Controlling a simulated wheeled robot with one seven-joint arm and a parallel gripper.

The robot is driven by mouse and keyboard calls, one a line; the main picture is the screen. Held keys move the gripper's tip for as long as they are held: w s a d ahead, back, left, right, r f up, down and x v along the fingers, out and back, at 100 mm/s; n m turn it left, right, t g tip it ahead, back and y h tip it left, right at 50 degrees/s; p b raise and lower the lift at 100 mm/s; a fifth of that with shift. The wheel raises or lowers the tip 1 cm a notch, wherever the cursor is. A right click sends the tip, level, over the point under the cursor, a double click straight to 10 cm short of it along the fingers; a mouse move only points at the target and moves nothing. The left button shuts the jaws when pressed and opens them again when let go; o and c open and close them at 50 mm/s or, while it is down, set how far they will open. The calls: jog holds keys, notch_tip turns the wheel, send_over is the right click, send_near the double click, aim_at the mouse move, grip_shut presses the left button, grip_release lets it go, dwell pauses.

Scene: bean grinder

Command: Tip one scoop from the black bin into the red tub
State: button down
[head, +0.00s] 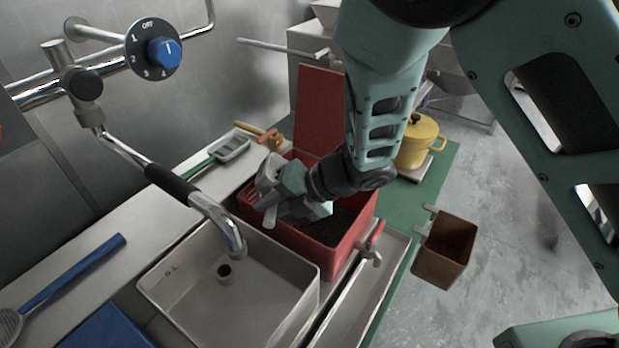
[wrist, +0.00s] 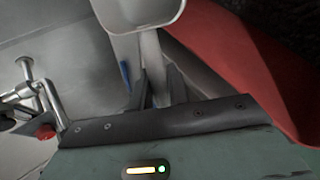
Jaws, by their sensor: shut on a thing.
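The red tub (head: 318,256) stands on the counter behind a pale basin, its red lid (head: 320,110) raised at the back. Dark contents show inside it. Its red wall also shows at the right in the wrist view (wrist: 235,60). My gripper (head: 282,192) is over the tub's left part, shut on a pale grey scoop (head: 268,175). In the wrist view the scoop's bowl (wrist: 140,12) is at the top, and its handle runs down between the fingers (wrist: 157,92). I cannot tell whether the bowl holds anything. I cannot make out a black bin.
A pale basin (head: 165,284) stands in front of the tub, with a metal spout (head: 222,222) reaching over it. A red-handled tap (head: 372,245) is close on the tub's right. A yellow pot (head: 416,148) and a brown box (head: 446,250) are farther right.

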jog(key=shift+a+r+h+p, duration=0.2)
jog(key=shift+r+h+p, duration=0.2)
jog(key=shift+r+p, duration=0.45)
jog(key=shift+w+a+f+g+h+p, duration=0.2)
jog(key=shift+a+h+p, duration=0.9)
jog(key=shift+p, duration=1.6)
jog(key=shift+w+a+f+g+h+p, duration=0.15)
jog(key=shift+a+h+p, duration=0.95)
jog(key=shift+p, duration=1.6)
jog(key=shift+w+a+f+g+h+p, duration=0.2)
jog(key=shift+a+h+p, duration=0.9)
jog(key=shift+p, duration=1.6)
jog(key=shift+r+h, duration=0.3)
jog(key=shift+r, duration=0.05)
